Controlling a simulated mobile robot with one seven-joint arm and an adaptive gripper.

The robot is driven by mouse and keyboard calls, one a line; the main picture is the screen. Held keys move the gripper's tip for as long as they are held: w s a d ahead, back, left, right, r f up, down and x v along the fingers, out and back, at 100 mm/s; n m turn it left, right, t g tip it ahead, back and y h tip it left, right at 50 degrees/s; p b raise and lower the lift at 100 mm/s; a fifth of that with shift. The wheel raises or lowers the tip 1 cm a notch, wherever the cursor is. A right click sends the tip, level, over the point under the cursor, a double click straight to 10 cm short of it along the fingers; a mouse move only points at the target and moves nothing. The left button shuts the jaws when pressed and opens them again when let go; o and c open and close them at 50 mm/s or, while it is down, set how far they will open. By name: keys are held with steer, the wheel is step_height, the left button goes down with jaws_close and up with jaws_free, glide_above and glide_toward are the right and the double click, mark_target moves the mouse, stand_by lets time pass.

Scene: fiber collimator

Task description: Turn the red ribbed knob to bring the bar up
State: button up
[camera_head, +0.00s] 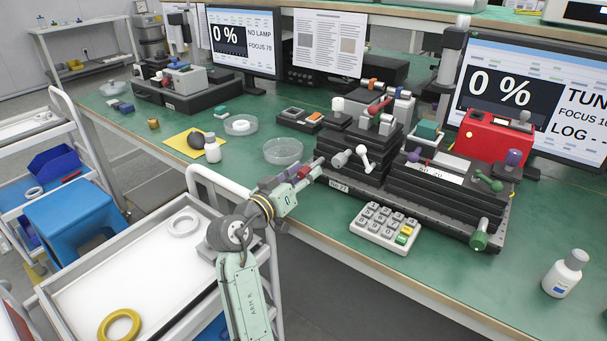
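A red knob (377,107) sits on top of the black stacked stage (357,170) on the bench; its ribs are too small to make out. My gripper (319,167) is at the front left of this stage, left of a silver knob (342,159) and lower than the red knob. It is apart from the red knob, and I see nothing clearly held. Its fingertips are too small to tell open from shut. The right monitor (515,97) reads 0 %, partly hidden by a red box (494,138). The left monitor (243,40) reads 0 % and NO LAMP.
A keypad (385,226) lies in front of the stage. A second black stage with a green knob (479,236) stands to its right. A glass dish (283,151) and white bottle (212,148) are left of my gripper. A white cart (150,270) stands before the bench.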

jaws_close()
stand_by(0.5)
steer(key=n+p, duration=0.3)
steer(key=n, duration=0.1)
steer(key=shift+r, duration=0.2)
steer(key=n+p, duration=0.3)
steer(key=n, duration=0.1)
steer(key=shift+f+n+p, duration=0.1)
steer(key=shift+n+p, duration=0.2)
steer(key=shift+o, duration=1.2)
jaws_free()
steer(key=shift+f, duration=0.1)
